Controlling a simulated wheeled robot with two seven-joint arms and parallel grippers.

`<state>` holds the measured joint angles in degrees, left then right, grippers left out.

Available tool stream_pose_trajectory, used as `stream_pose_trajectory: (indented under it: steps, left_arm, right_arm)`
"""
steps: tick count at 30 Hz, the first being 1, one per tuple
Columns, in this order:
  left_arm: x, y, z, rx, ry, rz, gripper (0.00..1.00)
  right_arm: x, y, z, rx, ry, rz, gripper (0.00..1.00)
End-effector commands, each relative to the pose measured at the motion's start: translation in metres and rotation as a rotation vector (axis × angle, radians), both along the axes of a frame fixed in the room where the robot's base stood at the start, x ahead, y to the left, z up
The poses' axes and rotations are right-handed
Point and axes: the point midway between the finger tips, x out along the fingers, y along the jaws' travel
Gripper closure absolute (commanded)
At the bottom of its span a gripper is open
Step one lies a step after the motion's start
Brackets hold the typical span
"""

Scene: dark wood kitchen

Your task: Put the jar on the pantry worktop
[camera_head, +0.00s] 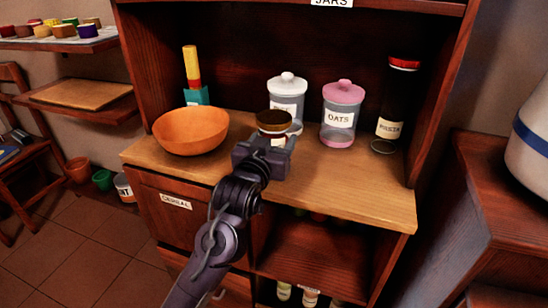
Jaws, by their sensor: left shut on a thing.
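A jar with a dark brown lid (274,120) is held in my left gripper (268,143), which is shut on it. The gripper's jaws hide most of the jar's body. The jar is over the front middle of the pale wood worktop (345,185) of the pantry. I cannot tell whether its base touches the worktop. My right gripper is not in view.
An orange-brown bowl (191,131) stands on the worktop at left. Behind the held jar are a white-lidded jar (287,92), a pink-lidded oats jar (342,120) and a tall dark pasta jar (392,117). The front right of the worktop is clear.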

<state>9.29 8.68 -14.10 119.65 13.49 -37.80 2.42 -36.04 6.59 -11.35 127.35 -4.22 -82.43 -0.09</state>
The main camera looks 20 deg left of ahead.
Motion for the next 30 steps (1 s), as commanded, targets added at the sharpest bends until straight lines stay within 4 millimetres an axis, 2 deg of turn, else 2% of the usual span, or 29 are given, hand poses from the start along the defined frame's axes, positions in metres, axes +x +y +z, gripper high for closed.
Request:
stream_pose_trajectory:
  steps: [8, 19, 20, 21, 25, 30]
  left_arm:
    - [0.0, 0.0, -0.038, 0.001, -0.001, 0.0, 0.76]
    - [0.0, 0.0, -0.041, 0.0, -0.002, 0.0, 0.76]
    - [0.0, 0.0, -0.043, 0.001, 0.002, 0.0, 0.39]
    - [0.0, 0.0, -0.043, 0.001, 0.001, 0.0, 0.33]
    - [0.0, 0.0, -0.043, 0.001, 0.001, 0.0, 0.18]
    - [0.0, 0.0, -0.043, 0.0, 0.001, 0.0, 0.18]
  right_arm:
    - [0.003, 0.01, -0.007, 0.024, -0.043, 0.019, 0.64]
    - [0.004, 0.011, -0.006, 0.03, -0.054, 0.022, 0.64]
    - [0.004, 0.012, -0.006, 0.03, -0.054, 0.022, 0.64]
    - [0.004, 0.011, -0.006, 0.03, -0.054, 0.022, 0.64]
    - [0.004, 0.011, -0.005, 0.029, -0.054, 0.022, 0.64]
    - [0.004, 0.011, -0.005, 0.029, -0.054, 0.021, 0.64]
